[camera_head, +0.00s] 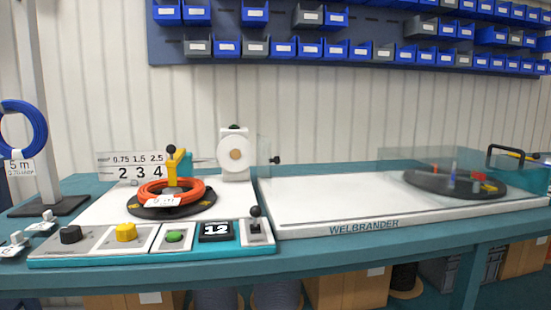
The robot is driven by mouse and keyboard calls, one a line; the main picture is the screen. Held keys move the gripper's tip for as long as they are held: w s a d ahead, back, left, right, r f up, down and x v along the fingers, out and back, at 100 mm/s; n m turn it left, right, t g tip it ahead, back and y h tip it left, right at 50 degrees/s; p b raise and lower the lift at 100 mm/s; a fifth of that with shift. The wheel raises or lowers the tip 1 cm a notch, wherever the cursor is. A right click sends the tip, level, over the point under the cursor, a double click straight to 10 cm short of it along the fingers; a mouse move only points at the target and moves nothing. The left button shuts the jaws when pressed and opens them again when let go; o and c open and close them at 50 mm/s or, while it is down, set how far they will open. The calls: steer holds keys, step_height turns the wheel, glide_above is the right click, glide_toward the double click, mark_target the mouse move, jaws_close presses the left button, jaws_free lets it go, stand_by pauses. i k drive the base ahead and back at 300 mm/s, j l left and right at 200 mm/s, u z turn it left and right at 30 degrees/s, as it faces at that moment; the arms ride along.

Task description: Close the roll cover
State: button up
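A clear see-through cover (395,157) is on the right side of the bench, with a black handle (505,155) near its top right. Behind its clear panel a black round turntable (425,184) carries small coloured pieces. The cover's lower edges are faint, so I cannot tell whether it is fully down. A smaller clear panel (264,150) with a black knob (276,160) stands upright near the middle, beside a white roll (236,154). My gripper is not in view.
An orange cable coil (170,191) lies on a black disc at the left. A control panel (95,241) with knobs, a green button and a small lever (255,213) runs along the front left. The white surface (330,206) in the middle is clear. Blue bins (283,48) hang behind.

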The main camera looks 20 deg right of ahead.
mark_target(277, 160)
steer(key=l+u, duration=0.2)
steer(key=l, duration=0.5)
steer(key=l+u, duration=0.2)
steer(key=l, duration=0.45)
steer(key=k+l+u, duration=0.25)
steer(key=l, duration=0.4)
steer(key=k+j+u, duration=0.1)
steer(key=i+j, duration=0.15)
steer(key=i, duration=0.25)
